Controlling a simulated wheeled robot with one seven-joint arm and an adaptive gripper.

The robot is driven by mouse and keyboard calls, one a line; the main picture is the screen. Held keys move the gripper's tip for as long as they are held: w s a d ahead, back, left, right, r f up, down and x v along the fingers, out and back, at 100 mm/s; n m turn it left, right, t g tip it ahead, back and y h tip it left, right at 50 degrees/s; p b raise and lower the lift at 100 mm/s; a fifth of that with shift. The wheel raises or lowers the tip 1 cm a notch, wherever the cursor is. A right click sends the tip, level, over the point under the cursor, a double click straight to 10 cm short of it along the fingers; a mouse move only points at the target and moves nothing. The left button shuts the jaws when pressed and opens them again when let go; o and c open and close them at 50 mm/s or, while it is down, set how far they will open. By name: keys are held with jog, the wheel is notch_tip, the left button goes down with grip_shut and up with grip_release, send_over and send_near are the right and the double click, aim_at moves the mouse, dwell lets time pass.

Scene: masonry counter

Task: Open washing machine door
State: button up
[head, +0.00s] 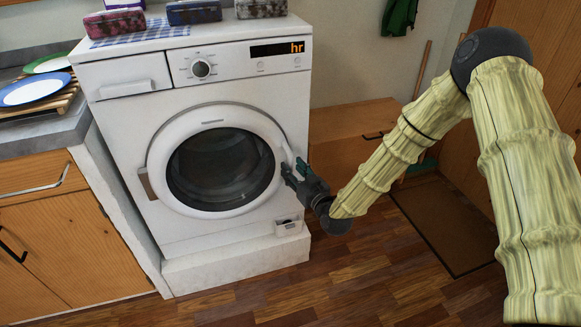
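The white washing machine (115,119) stands in the middle left of the head view. Its round door (168,133) has a white ring and a dark glass window (220,168), and it looks closed against the front. A grey piece (146,183) sits at the door's left edge; I cannot tell whether it is hinge or handle. My gripper (291,168) is at the door's right edge, with its two fingers apart and pointing toward the rim. Whether the fingers touch the door, or stand around a part of it, cannot be told.
Several patterned boxes (194,12) and a checked cloth (140,37) lie on top of the machine. A counter with plates (34,90) and a wooden cabinet (62,225) stand at left. A low wooden cabinet (345,120) is behind at right. The wooden floor (340,275) in front is clear.

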jog(key=shift+x, duration=1.3)
grip_shut()
